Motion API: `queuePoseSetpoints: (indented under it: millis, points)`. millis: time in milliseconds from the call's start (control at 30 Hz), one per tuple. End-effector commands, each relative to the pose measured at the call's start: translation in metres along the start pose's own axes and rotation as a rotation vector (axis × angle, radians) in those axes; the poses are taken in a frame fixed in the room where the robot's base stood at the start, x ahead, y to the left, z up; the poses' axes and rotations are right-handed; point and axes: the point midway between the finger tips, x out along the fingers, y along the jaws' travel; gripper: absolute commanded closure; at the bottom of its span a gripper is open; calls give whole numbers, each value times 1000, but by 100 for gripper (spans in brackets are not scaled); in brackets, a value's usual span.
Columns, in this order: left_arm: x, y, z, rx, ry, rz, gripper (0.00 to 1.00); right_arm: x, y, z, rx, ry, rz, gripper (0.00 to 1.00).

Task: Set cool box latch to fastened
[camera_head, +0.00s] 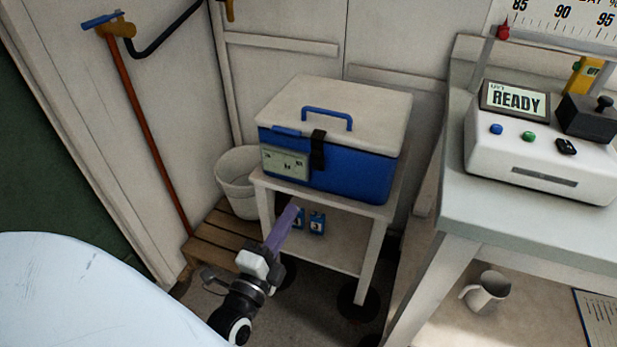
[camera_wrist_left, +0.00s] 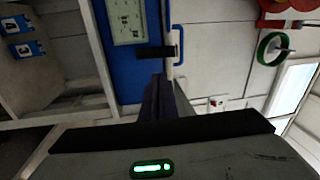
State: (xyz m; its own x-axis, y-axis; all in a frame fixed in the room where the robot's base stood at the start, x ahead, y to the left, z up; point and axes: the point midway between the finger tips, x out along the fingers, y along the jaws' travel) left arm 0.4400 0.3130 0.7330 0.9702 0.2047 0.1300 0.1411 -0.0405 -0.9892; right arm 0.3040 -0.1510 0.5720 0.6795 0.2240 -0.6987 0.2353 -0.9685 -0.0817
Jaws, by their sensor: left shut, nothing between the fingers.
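The cool box (camera_head: 355,168) is blue with a pale lid and a blue handle, and stands on a small white table. Its black latch (camera_head: 317,150) is a strap on the front, running from the lid edge down over the blue body. I cannot tell if it is fastened. My left gripper (camera_head: 296,210) has purple fingers, shut and empty, in front of and below the box. In the left wrist view, turned sideways, the latch (camera_wrist_left: 156,52) lies just beyond the shut fingertips of the left gripper (camera_wrist_left: 158,78), apparently apart from them. My right gripper is not in view.
A label panel (camera_head: 285,163) is on the box front. Small blue tagged items (camera_head: 317,222) sit on the shelf below. A white bucket (camera_head: 238,182) stands to the left, and a bench with the READY device (camera_head: 540,145) to the right. A mug (camera_head: 487,291) sits under the bench.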

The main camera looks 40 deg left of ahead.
Motion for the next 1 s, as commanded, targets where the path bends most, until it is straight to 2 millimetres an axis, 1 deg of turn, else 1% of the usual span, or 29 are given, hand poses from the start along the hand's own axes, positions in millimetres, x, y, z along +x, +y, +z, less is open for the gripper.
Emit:
queuePoseSetpoints:
  millis: [33,167,267,600,700,833,1000]
  points:
    - [2,0,4,32,-14,-20,100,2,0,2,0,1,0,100]
    - [9,-5,8,73,-29,-40,100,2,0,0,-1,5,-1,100]
    - [22,-6,9,75,-28,-42,100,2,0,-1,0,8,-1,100]
    - [94,-8,10,73,-27,-40,100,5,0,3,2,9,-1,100]
    - [112,-9,11,73,-27,-39,100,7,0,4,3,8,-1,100]
    - [129,-9,11,74,-27,-38,100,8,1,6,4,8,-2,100]
    - [140,-9,11,74,-26,-36,100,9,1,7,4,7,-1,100]
